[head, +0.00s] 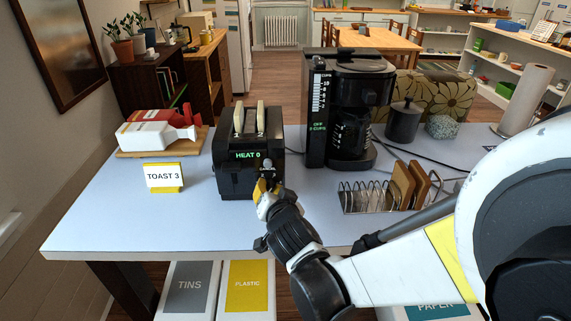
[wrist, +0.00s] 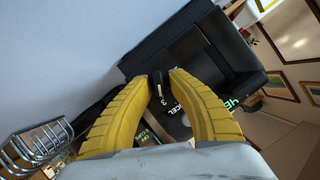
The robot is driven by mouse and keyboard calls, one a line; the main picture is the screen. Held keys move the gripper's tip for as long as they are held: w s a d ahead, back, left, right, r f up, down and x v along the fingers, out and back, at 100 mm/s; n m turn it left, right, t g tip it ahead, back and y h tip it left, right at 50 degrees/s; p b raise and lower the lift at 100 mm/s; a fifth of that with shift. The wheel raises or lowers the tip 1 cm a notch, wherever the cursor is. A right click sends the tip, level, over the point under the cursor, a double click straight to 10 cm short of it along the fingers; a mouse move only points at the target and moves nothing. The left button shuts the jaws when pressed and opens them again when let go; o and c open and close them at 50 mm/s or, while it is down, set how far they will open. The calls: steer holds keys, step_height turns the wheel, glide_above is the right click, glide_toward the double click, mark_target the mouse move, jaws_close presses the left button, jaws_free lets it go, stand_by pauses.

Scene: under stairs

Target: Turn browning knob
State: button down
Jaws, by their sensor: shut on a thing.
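A black toaster (head: 235,183) stands on the blue-white table with two slices of bread in its top slots. Its green display (head: 247,154) reads HEAT 0. A card (head: 164,177) to its left reads TOAST 3. My gripper (head: 265,183) is at the toaster's front right, below the display. In the wrist view, its yellow fingers (wrist: 160,78) close around the small dark browning knob (wrist: 157,88). Part of the toaster's front, with a printed 3 and CANCEL lettering, shows beyond the fingers. My fingers hide much of the knob and its scale.
A coffee maker (head: 349,110) stands just right of the toaster. A wire rack (head: 366,198) with brown slices is farther right, near my arm. The table's front left is clear.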

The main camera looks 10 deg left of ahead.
stand_by(0.4)
steer(key=c, duration=1.5)
jaws_free()
steer(key=shift+w, duration=0.1)
steer(key=v, duration=1.2)
steer(key=shift+d+f, duration=0.1)
steer(key=shift+d, duration=0.05)
